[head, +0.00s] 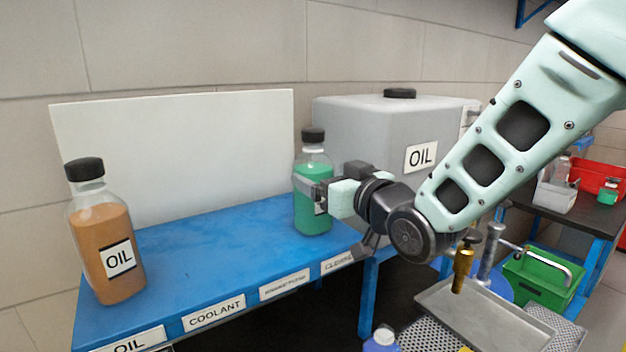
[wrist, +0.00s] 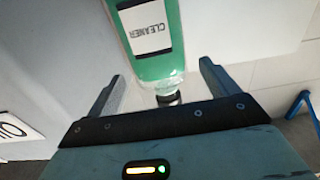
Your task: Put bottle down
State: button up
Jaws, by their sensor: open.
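A clear bottle of green liquid with a black cap (head: 313,165) stands upright at the right end of the blue table (head: 215,245). The wrist view shows the same bottle (wrist: 155,55) with a label reading CLEANER. My gripper (head: 312,188) is at the bottle from the right, around its middle in the head view. In the wrist view its two fingers are spread apart on either side of the bottle's neck end, with gaps showing. The bottle's base appears to rest on the table top.
An orange-brown OIL bottle (head: 107,240) stands at the table's left end. A white panel (head: 175,160) rises behind the table, and a grey OIL tank (head: 365,135) stands behind the green bottle. The table's middle is clear. A metal tray (head: 480,318) sits at lower right.

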jog(key=b+v, duration=0.1)
jog(key=v, duration=0.4)
jog(key=shift+s+d, duration=0.2)
jog(key=shift+s, duration=0.1)
jog(key=s+d+f+g+h, duration=0.2)
jog(key=s+f+g+h, duration=0.3)
jog(key=s+f+g, duration=0.6)
jog(key=s+d+f+g+h, duration=0.2)
jog(key=s+d+f, duration=0.1)
jog(key=s, duration=0.5)
jog(key=s+d+f+n+g+h, duration=0.1)
jog(key=s+d+f+g+h, duration=0.1)
jog(key=s, duration=0.6)
jog(key=shift+d+f, duration=0.5)
jog(key=shift+d, duration=0.5)
jog(key=shift+f+b, duration=0.75)
jog(key=shift+b, duration=0.2)
